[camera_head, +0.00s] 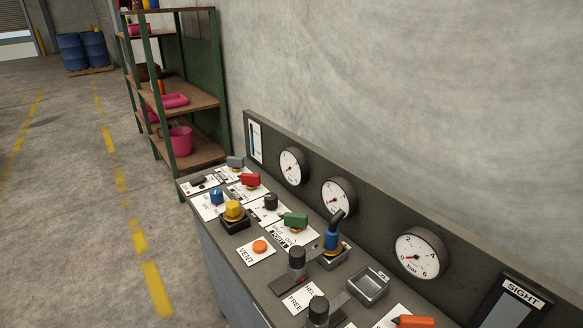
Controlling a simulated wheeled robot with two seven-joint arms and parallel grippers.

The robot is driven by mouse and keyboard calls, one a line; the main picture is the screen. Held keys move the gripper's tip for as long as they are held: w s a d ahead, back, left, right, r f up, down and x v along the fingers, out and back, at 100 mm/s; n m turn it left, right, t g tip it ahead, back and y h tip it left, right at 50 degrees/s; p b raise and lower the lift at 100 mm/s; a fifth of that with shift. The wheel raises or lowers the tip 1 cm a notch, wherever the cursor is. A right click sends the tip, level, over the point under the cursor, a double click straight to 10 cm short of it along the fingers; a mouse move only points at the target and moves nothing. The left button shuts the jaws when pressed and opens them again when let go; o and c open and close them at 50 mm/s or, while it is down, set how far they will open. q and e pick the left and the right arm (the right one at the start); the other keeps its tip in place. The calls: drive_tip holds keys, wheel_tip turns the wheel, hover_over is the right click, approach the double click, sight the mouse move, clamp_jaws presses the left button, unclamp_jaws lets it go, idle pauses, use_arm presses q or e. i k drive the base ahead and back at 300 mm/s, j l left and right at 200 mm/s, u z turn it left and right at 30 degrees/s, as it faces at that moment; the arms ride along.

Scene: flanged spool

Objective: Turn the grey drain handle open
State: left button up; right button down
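A grey handle (235,162) sits at the far end of the control bench, on a white label plate near the back panel. It is small in the view, and its label is too small to read, so I cannot confirm that it says drain. The handle looks roughly crosswise to the bench, but its exact angle is hard to tell. A red handle (250,180) is just nearer than it, and a green handle (294,220) is nearer still. Neither of my grippers is in view.
The bench top (232,258) also bears a blue knob (216,196), a yellow knob (233,209), an orange button (260,246), upright black knobs (297,257) and an orange handle (414,321). Gauges (419,253) line the back panel. A shelf rack (184,95) stands beyond; floor at left is clear.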

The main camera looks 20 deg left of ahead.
sight(232, 162)
drive_tip(key=i+j, duration=0.1)
drive_tip(key=j, duration=0.3)
drive_tip(key=j+u, duration=0.1)
drive_tip(key=j, duration=0.3)
drive_tip(key=i+j, duration=0.15)
drive_tip(key=j, duration=0.2)
drive_tip(key=i+j, duration=0.1)
drive_tip(key=j, duration=0.3)
drive_tip(key=j+u, duration=0.1)
drive_tip(key=j, duration=0.3)
drive_tip(key=i, duration=0.05)
